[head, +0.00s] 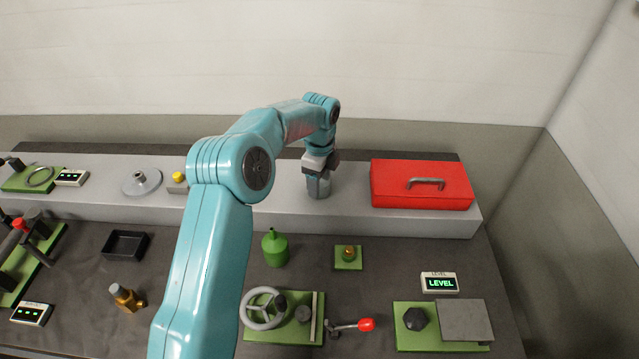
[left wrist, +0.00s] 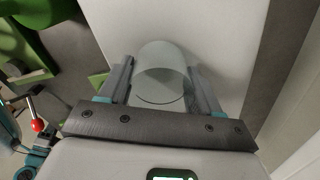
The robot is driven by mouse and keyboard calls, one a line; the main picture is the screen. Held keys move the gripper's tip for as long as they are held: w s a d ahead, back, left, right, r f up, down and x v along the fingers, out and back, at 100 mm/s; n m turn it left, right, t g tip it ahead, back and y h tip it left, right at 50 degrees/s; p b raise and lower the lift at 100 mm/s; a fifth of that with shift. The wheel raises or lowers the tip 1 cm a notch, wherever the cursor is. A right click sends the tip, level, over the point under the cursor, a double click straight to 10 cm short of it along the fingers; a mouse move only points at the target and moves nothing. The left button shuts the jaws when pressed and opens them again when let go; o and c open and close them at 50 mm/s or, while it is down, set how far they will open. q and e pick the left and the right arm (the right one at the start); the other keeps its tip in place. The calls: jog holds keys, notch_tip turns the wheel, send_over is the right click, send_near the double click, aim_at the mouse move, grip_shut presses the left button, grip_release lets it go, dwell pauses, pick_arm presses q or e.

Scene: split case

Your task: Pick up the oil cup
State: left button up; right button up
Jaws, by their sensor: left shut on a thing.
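The oil cup (head: 318,187) is a small grey, see-through cup at the grey raised shelf (head: 347,216), left of the red box. My left gripper (head: 320,170) reaches down over it from above and is shut on it. In the left wrist view the cup (left wrist: 161,72) sits between the two fingers of my left gripper (left wrist: 160,88), with a finger on each side. I cannot tell whether the cup's base touches the shelf. My right gripper is in no view.
A red box (head: 422,186) with a handle stands right of the cup. A green oil can (head: 275,248) and a green block with a brass fitting (head: 348,257) are in front, below the shelf. A grey disc (head: 142,181) lies at the shelf's left.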

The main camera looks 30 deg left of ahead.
pick_arm(q)
notch_tip(320, 180, up, 19)
jog(key=p, duration=0.3)
